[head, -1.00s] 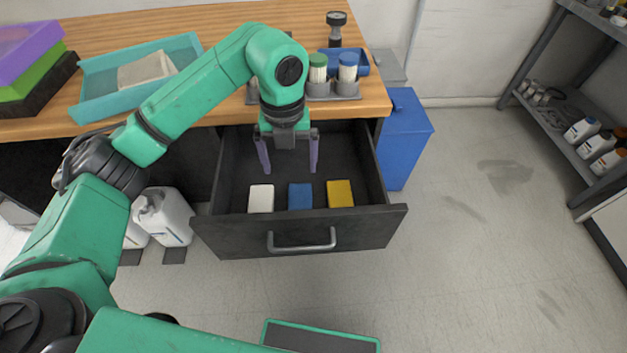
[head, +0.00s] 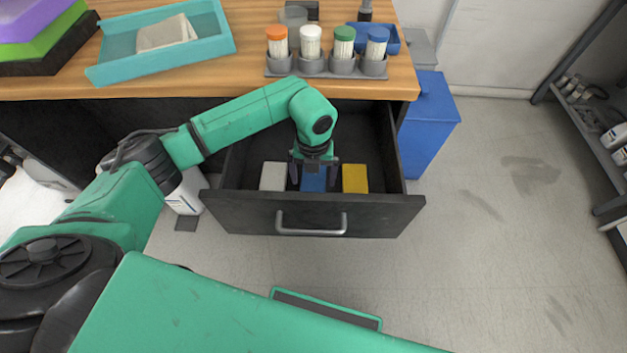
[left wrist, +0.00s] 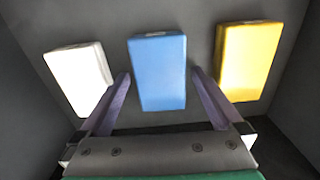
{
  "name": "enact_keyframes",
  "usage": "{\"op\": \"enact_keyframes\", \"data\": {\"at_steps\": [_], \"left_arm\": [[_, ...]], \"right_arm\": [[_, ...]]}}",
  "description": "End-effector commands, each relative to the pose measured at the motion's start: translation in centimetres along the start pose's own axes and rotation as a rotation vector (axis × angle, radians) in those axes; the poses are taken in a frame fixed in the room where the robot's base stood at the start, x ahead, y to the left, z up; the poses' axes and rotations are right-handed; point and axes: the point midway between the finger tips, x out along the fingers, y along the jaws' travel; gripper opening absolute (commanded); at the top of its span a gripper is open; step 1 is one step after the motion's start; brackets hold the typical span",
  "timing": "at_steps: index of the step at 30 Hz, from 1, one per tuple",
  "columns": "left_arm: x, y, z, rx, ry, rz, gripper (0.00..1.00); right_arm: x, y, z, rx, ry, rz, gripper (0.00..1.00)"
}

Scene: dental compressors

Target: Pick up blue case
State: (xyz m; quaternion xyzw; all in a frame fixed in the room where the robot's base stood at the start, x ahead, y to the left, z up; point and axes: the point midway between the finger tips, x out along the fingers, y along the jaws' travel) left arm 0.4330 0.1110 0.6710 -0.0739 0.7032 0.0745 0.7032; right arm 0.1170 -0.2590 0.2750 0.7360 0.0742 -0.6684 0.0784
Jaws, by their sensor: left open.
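The blue case (head: 313,180) lies in the open drawer, between a white case (head: 273,176) and a yellow case (head: 355,178). My left gripper (head: 313,186) is down in the drawer at the blue case, with its fingers apart. In the left wrist view the blue case (left wrist: 158,72) lies ahead of and between the two open fingers (left wrist: 160,98). The white case (left wrist: 78,76) is outside the left finger and the yellow case (left wrist: 248,60) outside the right one. I cannot tell whether the fingers touch the blue case. The right gripper does not show.
The wooden table (head: 170,85) above holds a teal tray (head: 215,48) and a rack (head: 325,70) of capped containers. A blue bin (head: 427,125) stands right of the drawer.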

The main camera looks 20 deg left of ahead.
Motion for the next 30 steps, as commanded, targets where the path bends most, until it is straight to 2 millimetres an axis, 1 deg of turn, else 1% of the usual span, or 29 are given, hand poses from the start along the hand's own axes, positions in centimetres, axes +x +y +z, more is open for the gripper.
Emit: {"op": "enact_keyframes", "data": {"at_steps": [4,5,6,8,9,10,11,19,23,26,29,30], "left_arm": [[0.0,0.0,0.0,0.0,0.0,-0.001,1.0],[0.0,0.0,0.0,0.0,0.0,0.0,0.89],[0.0,0.0,0.0,0.0,0.0,-0.001,0.73],[-0.1,0.0,0.0,0.0,0.0,0.0,0.5],[-0.1,0.0,0.0,0.0,0.0,0.0,0.35],[-0.1,0.0,0.0,0.0,0.0,-0.001,0.23],[-0.1,0.0,0.0,0.0,0.0,-0.001,0.18],[-0.4,0.0,0.0,0.0,-0.001,-0.001,0.18],[-1.7,-0.1,0.1,0.001,-0.002,-0.003,0.18],[-3.8,0.0,0.1,0.0,-0.004,-0.003,0.18],[-7.1,-0.1,0.2,0.001,-0.007,-0.004,0.18],[-8.7,-0.1,0.2,0.001,-0.008,-0.004,0.18]], "right_arm": [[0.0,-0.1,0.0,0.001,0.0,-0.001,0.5],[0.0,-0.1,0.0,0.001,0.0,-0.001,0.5],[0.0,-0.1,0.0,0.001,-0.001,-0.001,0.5],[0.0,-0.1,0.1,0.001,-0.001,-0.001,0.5],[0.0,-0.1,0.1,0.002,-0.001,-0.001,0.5],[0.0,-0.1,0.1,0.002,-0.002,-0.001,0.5],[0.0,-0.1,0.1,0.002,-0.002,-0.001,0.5],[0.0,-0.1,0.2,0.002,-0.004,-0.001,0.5],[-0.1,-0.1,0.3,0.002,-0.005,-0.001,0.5],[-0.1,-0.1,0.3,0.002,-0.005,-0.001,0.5],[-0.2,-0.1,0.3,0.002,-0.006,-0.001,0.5],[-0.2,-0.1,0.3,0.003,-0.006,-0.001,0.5]]}}
